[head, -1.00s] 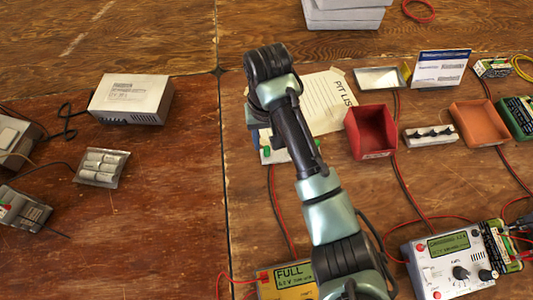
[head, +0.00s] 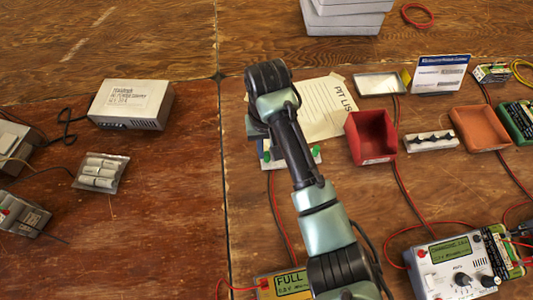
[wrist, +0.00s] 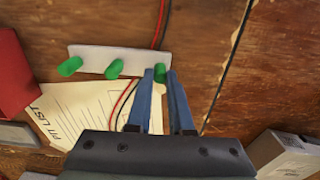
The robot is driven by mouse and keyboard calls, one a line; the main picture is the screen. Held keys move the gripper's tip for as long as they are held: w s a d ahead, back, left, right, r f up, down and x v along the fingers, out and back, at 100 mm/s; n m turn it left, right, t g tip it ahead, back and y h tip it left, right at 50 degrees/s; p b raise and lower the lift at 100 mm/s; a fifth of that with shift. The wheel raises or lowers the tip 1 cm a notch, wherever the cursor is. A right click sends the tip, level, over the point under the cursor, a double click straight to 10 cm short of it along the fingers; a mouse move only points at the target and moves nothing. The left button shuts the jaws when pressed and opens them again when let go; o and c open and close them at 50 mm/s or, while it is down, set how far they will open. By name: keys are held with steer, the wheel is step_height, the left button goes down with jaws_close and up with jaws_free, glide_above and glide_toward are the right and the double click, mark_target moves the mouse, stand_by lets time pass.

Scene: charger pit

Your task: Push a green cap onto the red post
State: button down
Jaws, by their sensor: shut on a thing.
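A white strip (wrist: 95,60) lies on the wooden bench and also shows in the head view (head: 297,158), partly hidden by my arm. Two green caps, one at the strip's left end (wrist: 70,66) and one nearer its middle (wrist: 115,68), stand clear of my gripper in the wrist view. My gripper (wrist: 161,78) has its blue fingers shut on a third green cap (wrist: 160,71) at the strip's right end. I cannot tell whether this cap still touches the strip. In the head view my wrist hides most of the grip. I cannot make out the red post for certain.
A red bin (head: 371,138), a white block with dark knobs (head: 431,141) and an orange bin (head: 481,129) stand to the right. A paper list (head: 328,105) lies behind the strip. A charger (head: 458,265) with red cables is front right.

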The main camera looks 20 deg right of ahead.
mark_target(267, 153)
steer(key=shift+r, duration=0.1)
steer(key=shift+r+p, duration=1.65)
steer(key=shift+p, duration=0.65)
